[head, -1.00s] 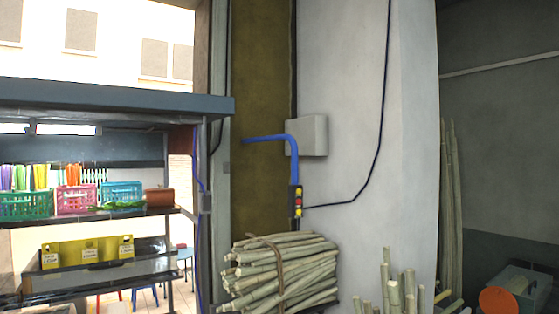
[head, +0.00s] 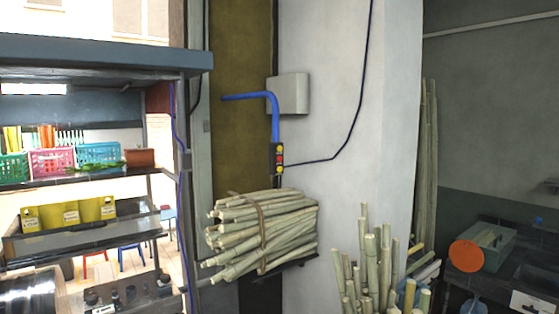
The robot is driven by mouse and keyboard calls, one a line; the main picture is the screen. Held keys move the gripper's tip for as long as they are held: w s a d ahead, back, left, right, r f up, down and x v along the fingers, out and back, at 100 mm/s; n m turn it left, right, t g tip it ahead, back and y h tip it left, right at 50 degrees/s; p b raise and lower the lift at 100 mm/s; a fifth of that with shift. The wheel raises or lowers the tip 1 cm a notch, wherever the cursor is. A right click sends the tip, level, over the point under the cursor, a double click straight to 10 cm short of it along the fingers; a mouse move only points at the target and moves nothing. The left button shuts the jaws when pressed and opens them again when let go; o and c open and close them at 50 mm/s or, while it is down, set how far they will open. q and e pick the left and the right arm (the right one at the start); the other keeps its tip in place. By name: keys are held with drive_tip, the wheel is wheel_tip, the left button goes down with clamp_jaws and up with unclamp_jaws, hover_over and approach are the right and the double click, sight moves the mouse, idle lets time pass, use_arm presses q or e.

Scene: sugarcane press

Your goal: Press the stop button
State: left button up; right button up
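A small dark control box (head: 277,160) with a column of yellow and red buttons (head: 279,158) hangs at the lower end of a blue pipe (head: 274,118), in front of the wall. The buttons are too small to tell which one is the stop button. Neither of my grippers shows in the head view.
A tied bundle of cane (head: 262,232) sits just below the control box. Loose upright canes (head: 372,262) stand to its right. A shelf unit with baskets (head: 98,154) is at the left. A grey box (head: 290,93) is on the wall. An orange disc (head: 466,256) is at the right.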

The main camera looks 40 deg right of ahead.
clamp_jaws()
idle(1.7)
